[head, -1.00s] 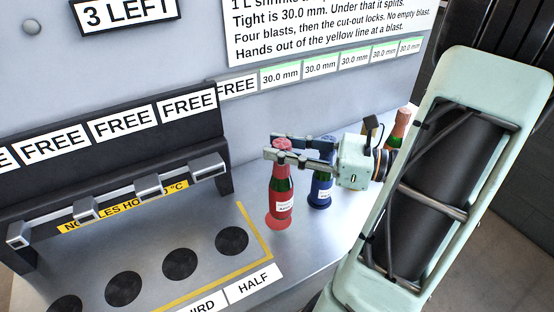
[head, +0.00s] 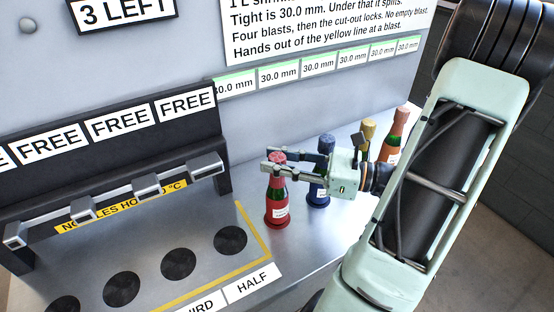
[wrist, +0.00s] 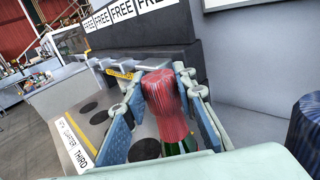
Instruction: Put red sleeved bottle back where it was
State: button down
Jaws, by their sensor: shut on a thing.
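The red sleeved bottle (head: 277,203) stands upright at the right of the yellow line, its red base at the bench surface. My gripper (head: 273,160) is shut on its red-foiled neck, coming in from the right. In the wrist view the red foil top (wrist: 168,104) sits between the two fingers, with green glass below it. Whether the base bears fully on the bench cannot be told.
A blue sleeved bottle (head: 319,190) stands close on the right, partly behind my gripper. A gold-topped bottle (head: 368,131) and an orange one (head: 394,135) stand farther right. Nozzles (head: 147,184) and dark round pads (head: 230,240) lie left, inside the yellow line (head: 255,232).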

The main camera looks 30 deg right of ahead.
jog(key=c, duration=1.6)
grip_release()
jog(key=b+v, duration=0.1)
jog(key=v, duration=1.1)
jog(key=shift+r+b, duration=0.1)
jog(key=shift+b, duration=0.25)
